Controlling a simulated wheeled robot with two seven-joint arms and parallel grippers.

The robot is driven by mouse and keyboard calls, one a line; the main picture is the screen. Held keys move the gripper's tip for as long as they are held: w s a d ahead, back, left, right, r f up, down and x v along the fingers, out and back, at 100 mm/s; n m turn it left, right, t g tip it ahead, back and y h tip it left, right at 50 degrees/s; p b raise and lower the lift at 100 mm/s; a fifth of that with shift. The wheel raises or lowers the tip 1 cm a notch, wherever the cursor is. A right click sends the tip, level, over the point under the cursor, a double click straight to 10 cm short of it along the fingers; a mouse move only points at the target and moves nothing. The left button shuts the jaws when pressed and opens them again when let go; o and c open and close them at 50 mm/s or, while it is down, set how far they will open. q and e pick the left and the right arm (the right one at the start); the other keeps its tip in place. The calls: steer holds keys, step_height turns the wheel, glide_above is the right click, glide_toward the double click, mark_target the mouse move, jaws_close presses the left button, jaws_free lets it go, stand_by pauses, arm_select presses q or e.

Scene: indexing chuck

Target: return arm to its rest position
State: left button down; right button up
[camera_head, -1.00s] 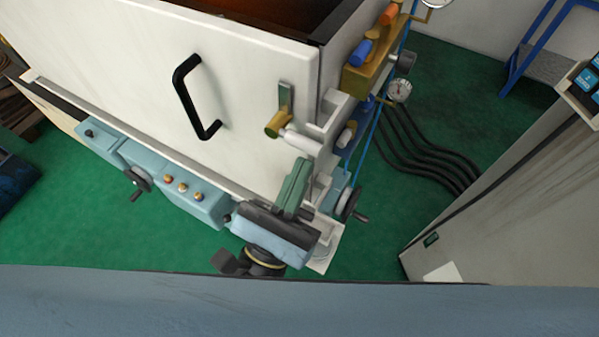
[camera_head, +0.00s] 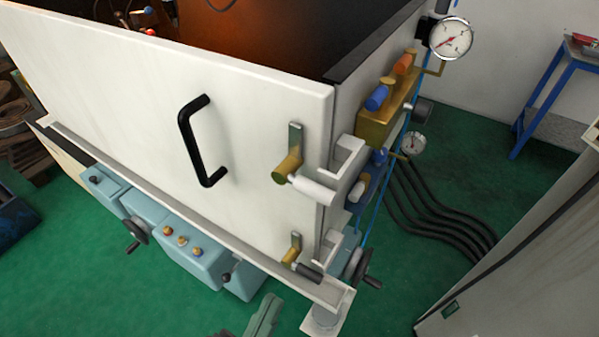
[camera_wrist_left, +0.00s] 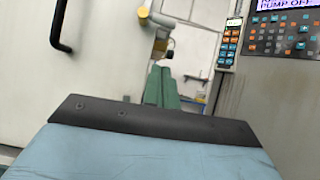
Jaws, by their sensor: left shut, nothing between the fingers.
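My left gripper (camera_head: 264,314) shows only as green fingers at the bottom edge of the head view; its arm is out of that frame. The fingers are together with nothing between them. They are below the lower latch (camera_head: 296,252) and apart from the white door (camera_head: 110,100). In the left wrist view the shut green fingers (camera_wrist_left: 160,88) point forward beside the door, past my blue wrist housing. My right gripper is not in view.
The door has a black handle (camera_head: 197,140) and an upper latch with a white grip (camera_head: 312,190). Blue-grey control boxes (camera_head: 185,245) jut out below it. A valve block and gauge (camera_head: 450,39) are at the right. A control panel (camera_wrist_left: 283,33) shows in the wrist view. Green floor lies in front.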

arm_select(q)
steer(key=shift+f, duration=0.1)
steer(key=w+f+m+g, duration=0.3)
steer(key=w+f+m, duration=0.1)
steer(key=f+m, duration=0.55)
steer(key=w+f+m+g, duration=0.4)
steer(key=f+m, duration=0.4)
steer(key=f, duration=0.3)
steer(key=a+f+m+g+y, duration=0.2)
steer(key=a+f+m, duration=0.2)
steer(key=f, duration=0.5)
steer(key=a+f+m+g+y, duration=0.2)
steer(key=a+f+m+y, duration=0.1)
steer(key=f, duration=0.5)
steer(key=s+a+f+m+g+y, duration=0.4)
steer(key=s+a+f+m+g, duration=0.15)
steer(key=s+a+f, duration=0.5)
steer(key=s+a+f+m+g+y, duration=0.1)
steer(key=s+f+m+g, duration=0.1)
steer(key=s, duration=0.5)
steer(key=s+a+f+m+g, duration=0.1)
steer(key=s+f+m+g, duration=0.1)
steer(key=s+f, duration=0.3)
steer(key=shift+s+f+g+y, duration=0.15)
steer(key=shift+s+g+y, duration=0.25)
steer(key=shift+s, duration=0.85)
